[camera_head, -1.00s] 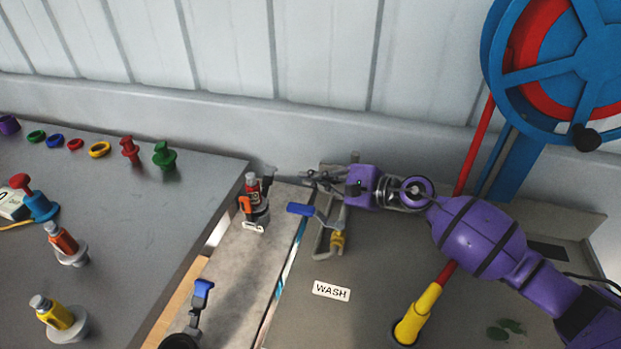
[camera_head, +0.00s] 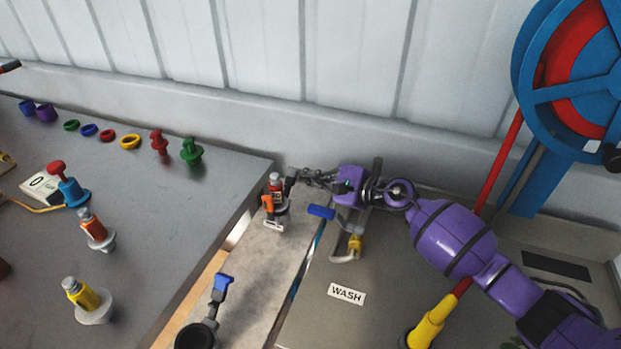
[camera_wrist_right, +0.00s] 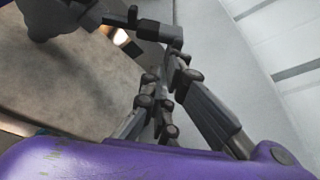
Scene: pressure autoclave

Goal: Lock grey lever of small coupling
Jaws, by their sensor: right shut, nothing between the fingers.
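The small coupling (camera_head: 277,200) stands upright at the far end of the narrow pale shelf, with a red body and an orange handle (camera_head: 267,204) at its side. Its dark grey lever (camera_head: 290,183) sticks up on its right side. The lever also shows in the right wrist view (camera_wrist_right: 155,31) near the top. My right gripper (camera_head: 297,174) is shut and empty, its fingertips close beside the lever from the right. In the wrist view the fingers (camera_wrist_right: 165,80) meet just below the lever; contact cannot be told. My left gripper is not in view.
A blue-handled lever (camera_head: 321,212) on a yellow-tipped pipe lies under my right wrist. A larger coupling with a blue lever (camera_head: 221,284) stands nearer. A red pole with a yellow base (camera_head: 428,318) stands at right. The back wall is close behind.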

